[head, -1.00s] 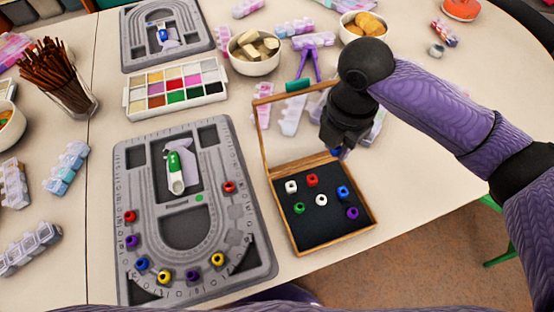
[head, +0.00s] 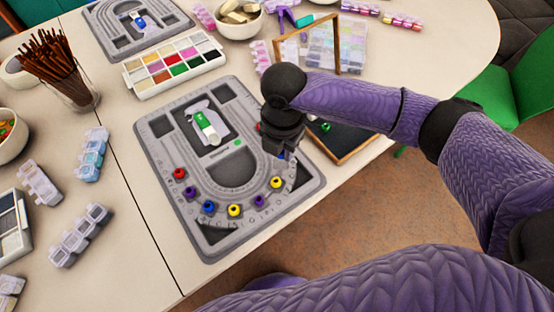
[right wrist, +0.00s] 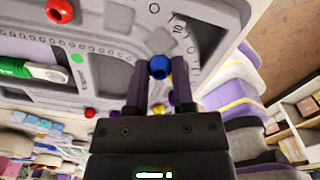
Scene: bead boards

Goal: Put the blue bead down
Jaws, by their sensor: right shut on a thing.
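My right gripper (head: 285,152) is over the right side of the grey bead board (head: 160,128). In the right wrist view its fingers (right wrist: 159,85) are shut on a blue bead (right wrist: 159,67). I cannot tell whether the bead touches the board. Along the board's curved groove sit a red bead (head: 179,173), a purple bead (head: 190,192), another blue bead (head: 208,207), a yellow bead (head: 234,211), a purple bead (head: 258,200) and a yellow bead (head: 277,183). Another red bead (head: 258,127) is partly hidden by the gripper. My left gripper is out of view.
The open wooden bead box (head: 352,156) is right of the board, mostly hidden by my arm; a green bead (head: 326,127) shows in it. A green-and-white tool (head: 207,127) lies on the board.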

